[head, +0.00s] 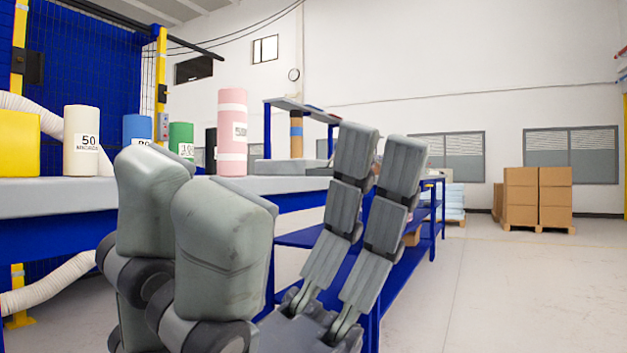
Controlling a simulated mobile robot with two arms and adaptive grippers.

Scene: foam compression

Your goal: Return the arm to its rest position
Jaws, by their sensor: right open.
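My right gripper (378,172) is raised in the middle of the head view, in front of the blue-framed bench. Its grey jointed fingers point up, stand apart and hold nothing visible. Large grey parts of my own body fill the lower left and middle and hide part of the bench. My left gripper cannot be made out.
The grey-topped bench (38,199) bears a yellow block (18,145) and upright cylinders: white (82,120), blue (137,129), green (181,136), black and pink (232,115). A blue shelf unit stands behind my gripper. Stacked cartons (521,196) stand far right; the right floor is clear.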

